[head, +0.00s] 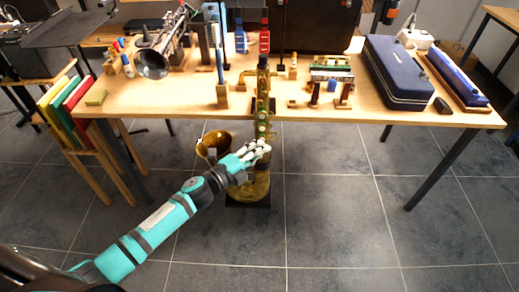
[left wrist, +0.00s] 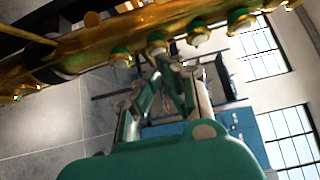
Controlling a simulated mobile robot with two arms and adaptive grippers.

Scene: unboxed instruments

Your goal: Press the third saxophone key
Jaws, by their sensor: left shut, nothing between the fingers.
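The golden saxophone (head: 262,105) stands upright on a dark stand in front of the table, its bell (head: 212,148) opening to the left. In the left wrist view its brass tube (left wrist: 85,47) crosses the top, with a row of several pale round keys with green edges, one of them (left wrist: 157,47) right by my fingertips. My left gripper (head: 262,148) is shut and empty, at the front of the saxophone's lower body. Its fingertips (left wrist: 168,63) are close to that key; I cannot tell whether they touch. My right gripper is not in view.
A rack of coloured books (head: 70,105) stands at the left. The tiled floor (head: 340,225) in front is clear.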

